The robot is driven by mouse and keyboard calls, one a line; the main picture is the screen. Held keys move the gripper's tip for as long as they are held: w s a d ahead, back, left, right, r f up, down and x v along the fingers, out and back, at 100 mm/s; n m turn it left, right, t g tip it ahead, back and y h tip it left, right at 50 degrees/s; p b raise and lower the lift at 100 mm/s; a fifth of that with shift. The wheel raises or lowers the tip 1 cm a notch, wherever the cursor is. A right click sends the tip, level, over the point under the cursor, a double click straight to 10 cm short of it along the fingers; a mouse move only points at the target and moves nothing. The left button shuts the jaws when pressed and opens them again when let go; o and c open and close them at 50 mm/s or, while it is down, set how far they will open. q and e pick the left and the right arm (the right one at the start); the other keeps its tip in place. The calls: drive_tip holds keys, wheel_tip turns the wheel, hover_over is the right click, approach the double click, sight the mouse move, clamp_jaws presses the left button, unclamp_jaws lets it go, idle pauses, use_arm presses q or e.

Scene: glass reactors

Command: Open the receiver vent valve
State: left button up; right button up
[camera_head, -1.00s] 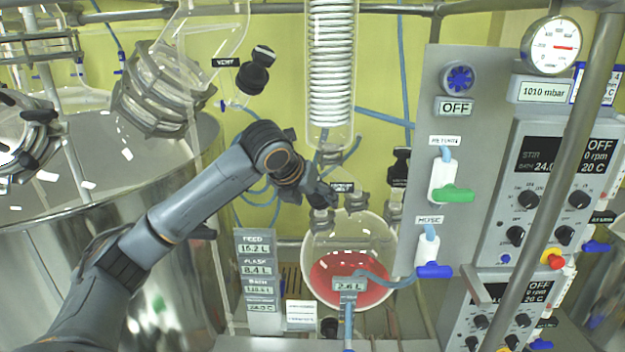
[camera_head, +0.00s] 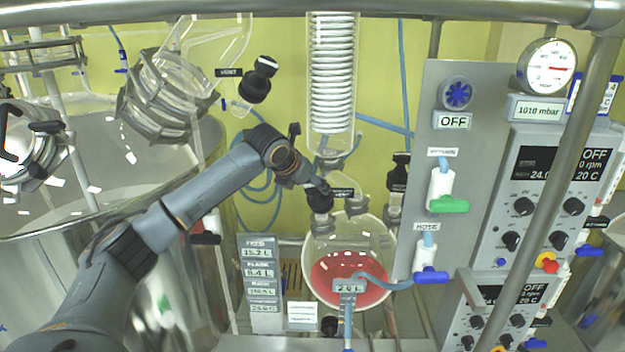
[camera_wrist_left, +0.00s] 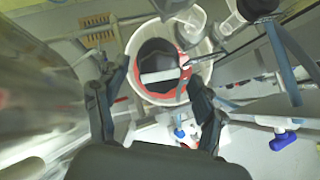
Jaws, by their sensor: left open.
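The glass receiver flask (camera_head: 365,243) holds red liquid and hangs below the coiled condenser. A black vent valve knob (camera_head: 320,200) sits at its upper left, beside a small dark label (camera_head: 342,191). My left gripper (camera_head: 313,186) is at this knob, partly covering it. In the left wrist view, a round black cap with a white bar, apparently the knob (camera_wrist_left: 157,62), lies ahead between the open fingers (camera_wrist_left: 157,82). I cannot tell whether either finger touches it. My right gripper is not in view.
Another black knob (camera_head: 255,85) labelled VENT is at the upper left. A grey panel (camera_head: 470,180) with green and blue valve handles stands right of the flask. A large metal vessel (camera_head: 120,270) is on the left. A rail (camera_head: 300,10) crosses the top.

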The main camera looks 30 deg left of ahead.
use_arm(q)
drive_tip(key=shift+x, duration=1.05)
drive_tip(key=c, duration=1.2)
drive_tip(key=shift+o, duration=0.2)
drive_tip(key=shift+n, duration=0.4)
